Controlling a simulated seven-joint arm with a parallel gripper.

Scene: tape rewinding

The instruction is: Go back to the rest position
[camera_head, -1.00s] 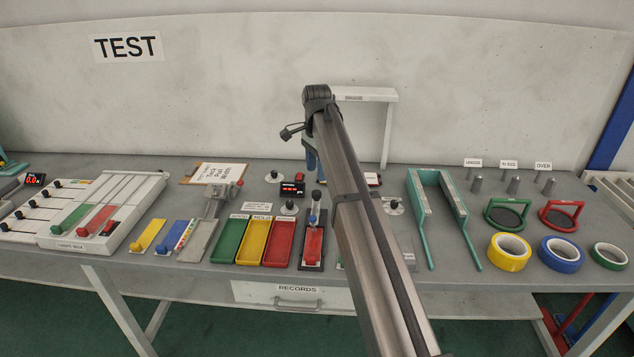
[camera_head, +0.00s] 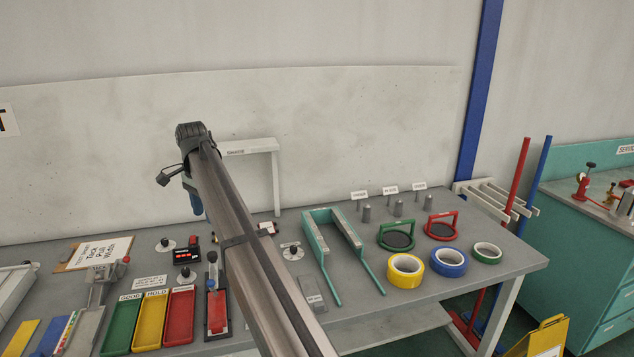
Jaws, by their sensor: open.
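My arm reaches up from the lower middle of the head view, over the grey bench. My gripper (camera_head: 194,201) hangs at its far end, above the back part of the bench, left of the small white shelf stand (camera_head: 250,147). Only a blue part of it shows from behind the arm, and its fingertips are hard to make out. It is open, and I see nothing held in it. The yellow tape roll (camera_head: 405,271), blue tape roll (camera_head: 449,262) and green tape roll (camera_head: 487,253) lie at the bench's right front, well apart from the gripper.
A teal two-armed frame (camera_head: 335,250) lies right of my arm. Green (camera_head: 397,235) and red (camera_head: 441,226) ringed stands are behind the tapes. Green, yellow and red trays (camera_head: 180,318) sit left of my arm. A teal cabinet (camera_head: 585,250) stands at far right.

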